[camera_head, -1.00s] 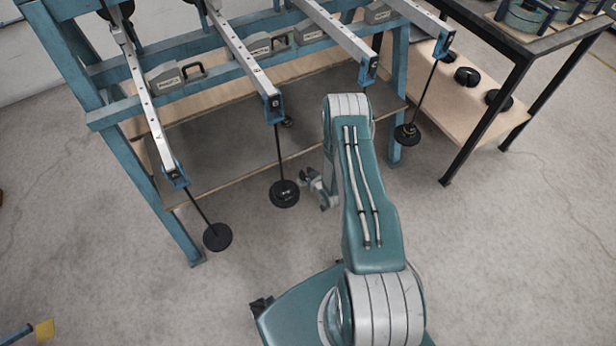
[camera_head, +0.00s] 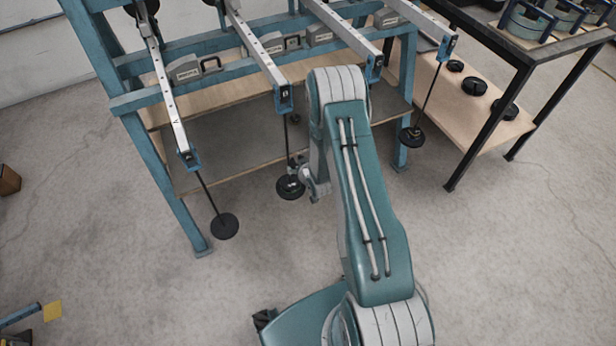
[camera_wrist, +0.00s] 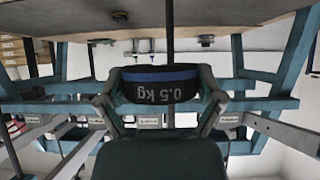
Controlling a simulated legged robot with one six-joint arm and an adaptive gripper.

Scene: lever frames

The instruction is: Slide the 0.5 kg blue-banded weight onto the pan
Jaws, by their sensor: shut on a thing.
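The 0.5 kg weight (camera_wrist: 162,88) is a black disc with a blue band, its label upside down in the wrist view. My gripper (camera_wrist: 160,92) is shut on it, one finger at each side. In the head view my gripper (camera_head: 298,172) is at the second hanger from the left, just above its round black pan (camera_head: 290,187). The hanger rod (camera_wrist: 170,35) lines up with the weight in the wrist view. I cannot tell whether the rod is inside the weight's slot. My arm partly hides the gripper in the head view.
Other hangers with pans hang at the left (camera_head: 224,227) and right (camera_head: 411,137). The blue frame's left leg (camera_head: 180,200) and its wooden shelf (camera_head: 225,160) lie near. A side table's lower shelf (camera_head: 450,115) holds black weights. The floor in front is clear.

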